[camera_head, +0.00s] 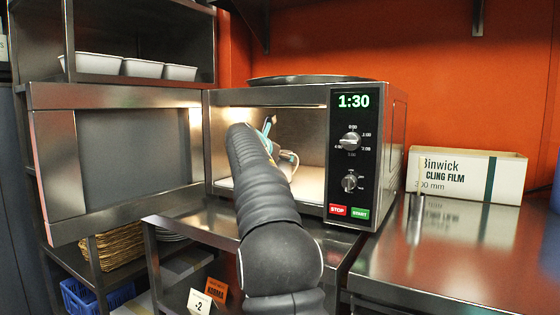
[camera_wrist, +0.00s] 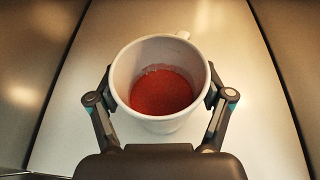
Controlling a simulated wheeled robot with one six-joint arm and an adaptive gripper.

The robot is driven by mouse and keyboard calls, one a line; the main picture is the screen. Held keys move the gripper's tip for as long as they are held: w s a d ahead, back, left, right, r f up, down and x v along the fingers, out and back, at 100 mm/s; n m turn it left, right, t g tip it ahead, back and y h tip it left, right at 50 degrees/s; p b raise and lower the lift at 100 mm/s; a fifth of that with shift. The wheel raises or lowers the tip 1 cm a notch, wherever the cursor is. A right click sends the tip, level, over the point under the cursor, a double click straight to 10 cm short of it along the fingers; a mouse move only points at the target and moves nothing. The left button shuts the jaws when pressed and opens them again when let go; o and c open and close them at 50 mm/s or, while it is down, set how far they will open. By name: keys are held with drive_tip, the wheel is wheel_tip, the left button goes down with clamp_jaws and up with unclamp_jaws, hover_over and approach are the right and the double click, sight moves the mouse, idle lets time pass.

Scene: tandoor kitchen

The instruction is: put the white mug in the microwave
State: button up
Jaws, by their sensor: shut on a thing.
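The white mug (camera_wrist: 124,82) shows in the wrist view, upright and with a red content (camera_wrist: 161,92) inside. The mug is mostly hidden there. I cannot tell whether it touches the cavity floor (camera_wrist: 160,160).
A cling film box (camera_head: 465,175) stands on the counter to the right of the microwave. A dark round tray (camera_head: 308,79) lies on top of the microwave. White containers (camera_head: 97,64) sit on the upper left shelf. The counter's front right is clear.

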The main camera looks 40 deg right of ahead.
drive_tip(key=shift+f, duration=0.1)
drive_tip(key=o, duration=1.5)
drive_tip(key=shift+a+r, duration=0.2)
drive_tip(key=v, duration=1.1)
drive_tip(key=shift+a, duration=0.2)
drive_tip(key=shift+s+r, duration=0.15)
